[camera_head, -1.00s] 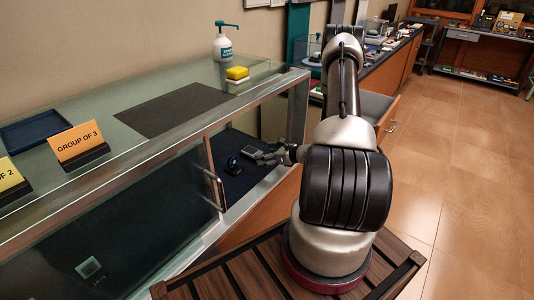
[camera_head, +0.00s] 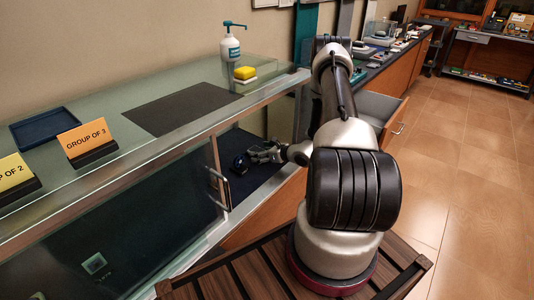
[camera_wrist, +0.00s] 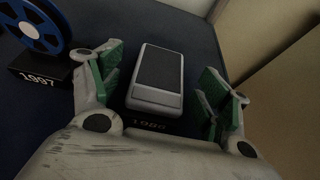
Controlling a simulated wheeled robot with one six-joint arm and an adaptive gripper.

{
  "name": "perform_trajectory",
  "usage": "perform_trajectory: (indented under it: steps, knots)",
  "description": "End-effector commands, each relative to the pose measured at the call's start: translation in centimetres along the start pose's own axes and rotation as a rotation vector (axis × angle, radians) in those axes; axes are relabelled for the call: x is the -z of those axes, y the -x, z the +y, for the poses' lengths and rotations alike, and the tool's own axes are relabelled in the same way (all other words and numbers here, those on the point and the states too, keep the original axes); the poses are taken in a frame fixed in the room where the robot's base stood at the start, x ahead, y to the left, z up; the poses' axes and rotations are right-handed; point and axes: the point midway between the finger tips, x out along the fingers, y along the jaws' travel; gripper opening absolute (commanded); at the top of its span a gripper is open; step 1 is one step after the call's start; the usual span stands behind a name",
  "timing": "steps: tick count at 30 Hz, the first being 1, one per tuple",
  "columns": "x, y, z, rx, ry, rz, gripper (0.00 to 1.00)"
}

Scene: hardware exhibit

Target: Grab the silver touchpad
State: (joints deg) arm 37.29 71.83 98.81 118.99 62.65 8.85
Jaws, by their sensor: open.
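The silver touchpad (camera_wrist: 158,75), a pale rounded block with a dark top panel, sits on a dark stand marked 1980 (camera_wrist: 150,122) in the wrist view. My gripper (camera_wrist: 160,80) is open, with one green-padded finger on each side of the touchpad and a gap visible on both sides. In the head view my gripper (camera_head: 264,154) reaches through the open front of the glass display case (camera_head: 150,140). There the touchpad is mostly hidden by my gripper.
A blue reel (camera_wrist: 38,25) on a stand marked 1997 (camera_wrist: 40,76) stands close to the left finger. A tan panel (camera_wrist: 285,95) rises to the right. The case door with its handle (camera_head: 219,188) is left of my arm. A soap bottle (camera_head: 230,45) and yellow sponge (camera_head: 245,72) stand on top.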

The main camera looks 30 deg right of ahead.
Motion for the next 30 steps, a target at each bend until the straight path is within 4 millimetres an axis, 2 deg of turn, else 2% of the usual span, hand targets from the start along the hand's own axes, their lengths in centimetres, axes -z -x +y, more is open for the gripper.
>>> perform_trajectory:
  steps: [11, 14, 20, 30]
  knots:
    - [-0.02, -0.65, 0.00, 0.001, -0.001, -0.001, 0.77]
    - [-0.03, -0.65, 0.00, 0.000, -0.001, -0.001, 0.62]
    - [-0.03, -0.64, 0.01, 0.000, -0.001, -0.001, 0.26]
    - [0.05, -0.45, -0.02, -0.008, 0.003, -0.001, 0.25]
